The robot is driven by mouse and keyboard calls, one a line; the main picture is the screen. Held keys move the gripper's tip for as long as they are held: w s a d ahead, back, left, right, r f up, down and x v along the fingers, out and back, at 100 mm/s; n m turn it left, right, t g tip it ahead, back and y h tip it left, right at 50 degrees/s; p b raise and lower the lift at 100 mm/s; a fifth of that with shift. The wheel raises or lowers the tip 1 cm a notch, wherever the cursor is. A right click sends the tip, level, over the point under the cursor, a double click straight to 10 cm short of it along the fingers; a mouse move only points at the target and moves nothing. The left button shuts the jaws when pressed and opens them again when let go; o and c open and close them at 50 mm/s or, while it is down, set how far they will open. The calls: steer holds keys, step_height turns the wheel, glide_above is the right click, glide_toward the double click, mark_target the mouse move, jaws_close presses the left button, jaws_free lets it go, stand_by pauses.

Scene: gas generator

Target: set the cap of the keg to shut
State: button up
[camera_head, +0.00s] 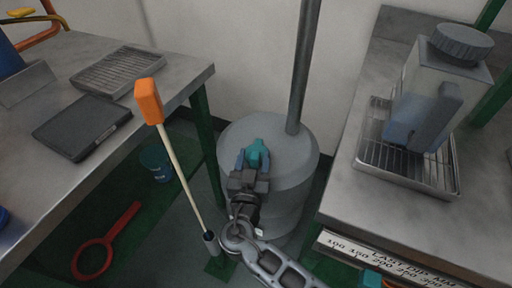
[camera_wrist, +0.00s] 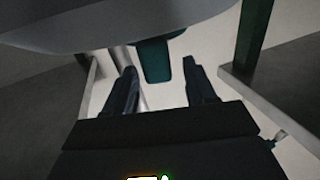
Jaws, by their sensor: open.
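A large grey drum (camera_head: 240,130), which looks like the keg, stands on the floor between two benches. A grey pole (camera_head: 304,65) rises at its back right. A teal tab (camera_head: 257,149) shows over the drum's top; whether it belongs to the cap is not clear. My gripper (camera_head: 253,161) is open over the drum, its fingers to either side of the teal tab. In the wrist view the teal tab (camera_wrist: 155,60) hangs below a broad grey rounded surface (camera_wrist: 110,22), between and beyond my two open fingers (camera_wrist: 157,75). No contact is visible. The cap's angle cannot be told.
The right bench holds a wire tray (camera_head: 437,187) with a clear container (camera_head: 425,95) under a round grey lid. The left bench has a dark flat plate (camera_head: 82,127) and a grooved tray (camera_head: 118,71). An orange-tipped stick (camera_head: 175,165) stands left of my arm.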

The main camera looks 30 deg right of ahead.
mark_target(255, 151)
steer(key=shift+x, duration=1.7)
jaws_close()
